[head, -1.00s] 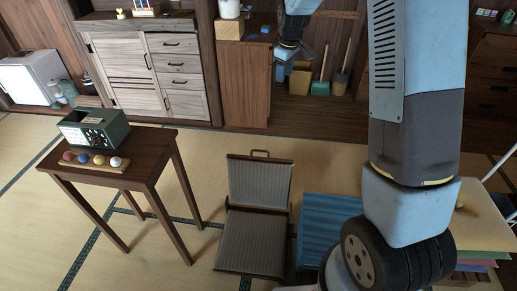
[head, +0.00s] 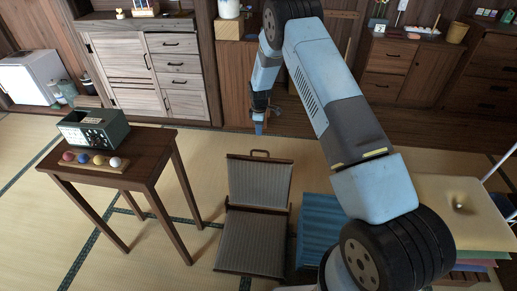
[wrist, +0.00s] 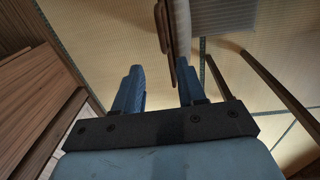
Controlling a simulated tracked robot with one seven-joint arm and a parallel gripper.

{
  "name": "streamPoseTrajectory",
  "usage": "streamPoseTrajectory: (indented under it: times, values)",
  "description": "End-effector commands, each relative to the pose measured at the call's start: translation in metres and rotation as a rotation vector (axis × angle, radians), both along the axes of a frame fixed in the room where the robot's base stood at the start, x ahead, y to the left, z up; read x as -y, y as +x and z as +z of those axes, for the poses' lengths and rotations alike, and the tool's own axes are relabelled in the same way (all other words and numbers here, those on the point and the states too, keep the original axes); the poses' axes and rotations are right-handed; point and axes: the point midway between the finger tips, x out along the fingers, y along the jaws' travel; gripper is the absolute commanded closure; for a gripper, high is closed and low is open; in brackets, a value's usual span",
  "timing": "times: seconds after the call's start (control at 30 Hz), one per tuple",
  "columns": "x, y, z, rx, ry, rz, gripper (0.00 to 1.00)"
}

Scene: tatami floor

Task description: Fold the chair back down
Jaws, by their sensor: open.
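The legless floor chair has a grey padded seat (head: 250,242) flat on the tatami and a grey padded back (head: 259,182) raised from the seat's far edge. A small wooden loop handle (head: 260,153) tops the back. My gripper (head: 259,127) hangs beyond and above the handle, pointing down. In the wrist view my gripper (wrist: 160,68) is open, its two blue fingers apart with nothing held. The chair back's brown top rail (wrist: 181,34) and the handle (wrist: 162,28) appear ahead of the fingertips. I cannot tell their exact distance from the fingers.
A wooden side table (head: 130,158) with a green device (head: 93,129) and several coloured balls stands left of the chair. A blue ribbed thing (head: 318,226) lies close on the chair's right. Cabinets (head: 150,70) line the back wall. Tatami is clear around the chair's far side.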

Motion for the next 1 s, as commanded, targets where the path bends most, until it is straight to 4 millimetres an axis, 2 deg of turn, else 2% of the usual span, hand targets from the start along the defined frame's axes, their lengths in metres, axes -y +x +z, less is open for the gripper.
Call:
streamPoseTrajectory:
  times: [0.27, 0.7, 1.0]
  values:
    - [-0.001, 0.000, -0.031, -0.004, -0.002, 0.006, 0.60]
    - [0.000, 0.004, -0.106, -0.003, -0.002, 0.005, 0.60]
    - [0.000, 0.007, -0.136, -0.002, -0.001, 0.006, 0.60]
